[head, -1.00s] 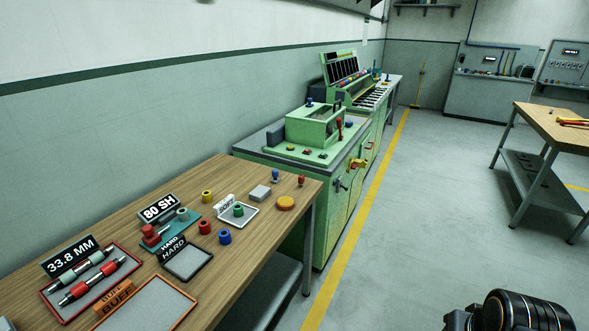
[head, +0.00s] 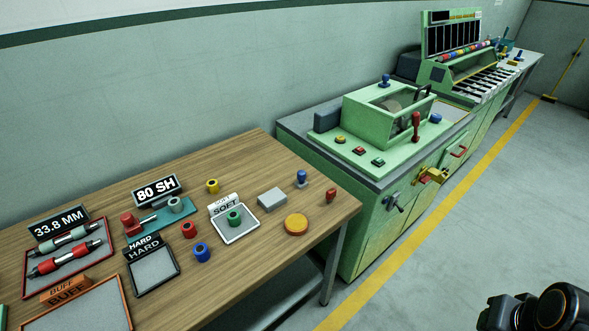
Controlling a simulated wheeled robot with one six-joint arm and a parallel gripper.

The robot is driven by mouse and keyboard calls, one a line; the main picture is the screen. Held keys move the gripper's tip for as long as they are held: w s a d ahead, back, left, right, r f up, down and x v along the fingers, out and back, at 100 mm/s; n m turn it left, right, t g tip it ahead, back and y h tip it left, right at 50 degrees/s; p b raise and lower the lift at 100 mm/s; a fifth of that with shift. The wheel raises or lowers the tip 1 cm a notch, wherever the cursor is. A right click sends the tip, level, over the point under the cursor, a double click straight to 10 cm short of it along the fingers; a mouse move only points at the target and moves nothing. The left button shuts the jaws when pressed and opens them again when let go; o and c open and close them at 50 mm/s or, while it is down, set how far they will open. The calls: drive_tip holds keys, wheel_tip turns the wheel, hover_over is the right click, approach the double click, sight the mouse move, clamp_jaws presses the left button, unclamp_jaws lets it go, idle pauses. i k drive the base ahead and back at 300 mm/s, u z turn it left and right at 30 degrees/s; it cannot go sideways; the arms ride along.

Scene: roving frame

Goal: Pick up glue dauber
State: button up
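I cannot tell for sure which item is the glue dauber. Another blue-handled tool (head: 385,80) stands on top of the green machine. More small blue-topped items (head: 519,55) are at the far bench, too small to make out. My gripper is not in view; only a black, rounded part of my arm shows at the lower right corner.
The wooden bench (head: 250,160) also holds a grey block (head: 272,199), a yellow disc (head: 296,224), coloured rings, and trays such as the SOFT tray (head: 240,232). The green machine (head: 375,200) stands beyond it.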

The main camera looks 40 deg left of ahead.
sight(301, 183)
drive_tip(key=u, duration=0.7)
drive_tip(key=i, duration=0.85)
drive_tip(key=u, duration=1.4)
drive_tip(key=i, duration=0.3)
drive_tip(key=u, duration=0.2)
